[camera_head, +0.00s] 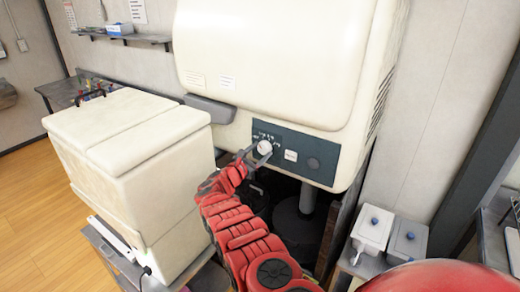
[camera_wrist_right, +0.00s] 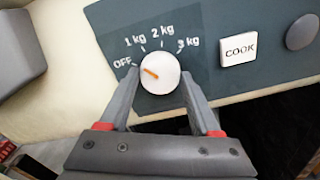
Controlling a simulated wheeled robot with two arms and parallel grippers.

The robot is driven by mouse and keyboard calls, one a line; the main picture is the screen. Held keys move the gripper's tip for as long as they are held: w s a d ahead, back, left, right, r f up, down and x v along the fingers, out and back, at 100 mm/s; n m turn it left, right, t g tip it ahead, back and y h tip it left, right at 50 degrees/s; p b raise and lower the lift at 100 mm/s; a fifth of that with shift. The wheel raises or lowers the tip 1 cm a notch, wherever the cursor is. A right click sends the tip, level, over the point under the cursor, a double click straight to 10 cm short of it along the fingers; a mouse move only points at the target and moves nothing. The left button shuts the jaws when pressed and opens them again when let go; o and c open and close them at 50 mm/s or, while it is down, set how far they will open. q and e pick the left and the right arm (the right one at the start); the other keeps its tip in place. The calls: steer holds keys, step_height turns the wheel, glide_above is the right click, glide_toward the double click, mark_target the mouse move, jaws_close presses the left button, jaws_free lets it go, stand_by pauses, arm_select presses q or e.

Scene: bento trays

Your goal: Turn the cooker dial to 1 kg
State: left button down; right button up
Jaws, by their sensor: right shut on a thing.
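The cream cooker (camera_head: 275,50) has a dark control panel (camera_head: 322,172) on its lower front. On the panel is a round white dial (camera_wrist_right: 162,82) with an orange pointer mark. In the right wrist view the labels OFF, 1 kg, 2 kg and 3 kg run around it. The mark points up-left, close to the OFF tick and below 1 kg. My right gripper (camera_wrist_right: 160,74) is shut on the dial, one finger on each side; it also shows at the dial in the head view (camera_head: 258,155). My left gripper is not in view.
A white COOK button (camera_wrist_right: 239,50) and a dark round knob (camera_wrist_right: 302,32) sit right of the dial. A cream lidded box (camera_head: 120,175) stands left of the cooker. White and grey lidded containers (camera_head: 372,228) stand at the lower right.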

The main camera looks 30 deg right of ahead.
steer(key=shift+m, duration=0.7)
steer(key=shift+m+b, duration=0.4)
steer(key=shift+m, duration=0.5)
steer(key=o, duration=1.4)
steer(key=shift+c, duration=0.2)
steer(key=shift+a, duration=0.1)
